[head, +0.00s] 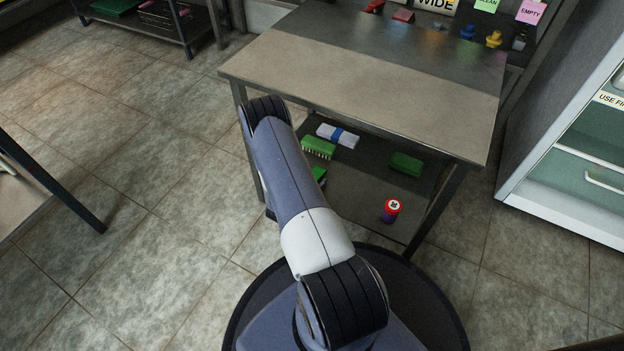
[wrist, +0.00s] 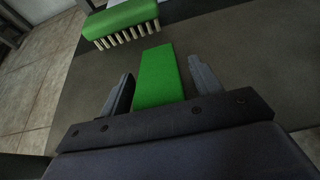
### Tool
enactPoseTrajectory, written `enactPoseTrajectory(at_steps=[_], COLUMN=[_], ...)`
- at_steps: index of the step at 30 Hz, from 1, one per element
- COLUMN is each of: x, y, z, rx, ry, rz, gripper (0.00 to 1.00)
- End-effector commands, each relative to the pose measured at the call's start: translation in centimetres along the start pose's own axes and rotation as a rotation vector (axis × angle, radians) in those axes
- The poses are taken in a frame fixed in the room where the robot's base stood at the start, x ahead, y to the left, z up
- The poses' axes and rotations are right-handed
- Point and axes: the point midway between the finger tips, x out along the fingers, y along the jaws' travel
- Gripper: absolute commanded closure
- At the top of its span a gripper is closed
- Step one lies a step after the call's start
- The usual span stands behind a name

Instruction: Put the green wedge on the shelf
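The green wedge (wrist: 158,78) lies on the dark lower shelf of the steel table, and the shelf also shows in the wrist view (wrist: 250,65). In the head view a small green piece (head: 319,173), likely the wedge, shows beside my arm, which hides the rest. My gripper (wrist: 162,85) is open in the wrist view, one finger on each side of the wedge, with gaps between. In the head view my arm hides my gripper.
A green brush (head: 318,147) lies just beyond the wedge, near a white bundle with a blue band (head: 338,136). A green block (head: 406,163) and a red-and-purple can (head: 391,210) are farther right. Table legs and the tabletop (head: 370,80) enclose the lower shelf (head: 352,190).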

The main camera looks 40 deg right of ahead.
Motion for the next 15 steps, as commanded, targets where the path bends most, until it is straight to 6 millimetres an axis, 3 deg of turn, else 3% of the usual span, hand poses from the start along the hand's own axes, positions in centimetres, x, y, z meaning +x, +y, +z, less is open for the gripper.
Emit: enactPoseTrajectory(at_steps=[9, 15], x=[-0.1, -3.4], y=[0.0, 0.1], z=[0.3, 0.6], rx=[0.0, -0.005], ry=[0.0, 0.002], rz=[0.0, 0.004], gripper=[0.38, 0.38])
